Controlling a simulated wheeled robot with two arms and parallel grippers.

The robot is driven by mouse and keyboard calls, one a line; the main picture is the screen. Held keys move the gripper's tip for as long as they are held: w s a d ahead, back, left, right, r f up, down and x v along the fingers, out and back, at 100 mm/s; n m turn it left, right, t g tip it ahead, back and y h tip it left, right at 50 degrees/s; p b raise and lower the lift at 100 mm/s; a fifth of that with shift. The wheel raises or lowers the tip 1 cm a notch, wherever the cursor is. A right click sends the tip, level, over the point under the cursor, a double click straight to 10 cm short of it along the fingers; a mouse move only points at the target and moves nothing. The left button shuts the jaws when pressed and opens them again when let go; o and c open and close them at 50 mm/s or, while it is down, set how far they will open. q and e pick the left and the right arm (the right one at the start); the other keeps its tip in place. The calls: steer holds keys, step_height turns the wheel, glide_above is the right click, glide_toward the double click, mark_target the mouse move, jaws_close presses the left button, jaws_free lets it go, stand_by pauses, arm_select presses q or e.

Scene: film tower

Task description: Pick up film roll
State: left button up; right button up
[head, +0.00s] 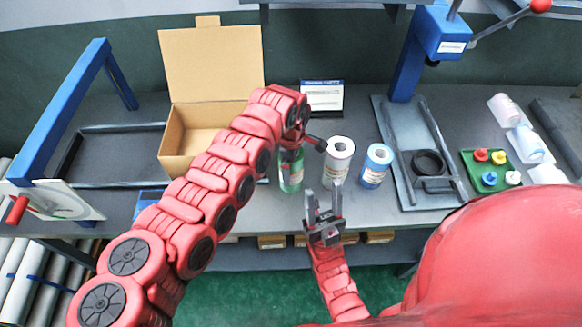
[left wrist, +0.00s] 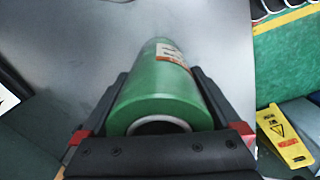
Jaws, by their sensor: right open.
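A green film roll (head: 291,172) with a pale label stands upright on the grey table, partly hidden by my left arm in the head view. My left gripper (head: 309,142) is at its top. In the left wrist view the green roll (left wrist: 163,95) lies between the dark fingers of my left gripper (left wrist: 165,82), its hollow end facing the camera. The fingers are against both sides of it. A white roll (head: 338,160) and a blue-and-white roll (head: 376,166) stand to its right. My right gripper (head: 325,207) is open and empty, in front of the table's front edge.
An open cardboard box (head: 190,138) stands behind my left arm. A small sign (head: 322,97) is behind the rolls. A blue press (head: 436,40) with a grey base plate is to the right, beside a green tray (head: 480,180) with coloured pieces. A blue frame (head: 62,95) stands left.

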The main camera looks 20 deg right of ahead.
arm_select(q)
steer(key=c, duration=1.4)
jaws_close()
steer(key=shift+w+r, duration=0.1)
steer(key=shift+r, duration=0.05)
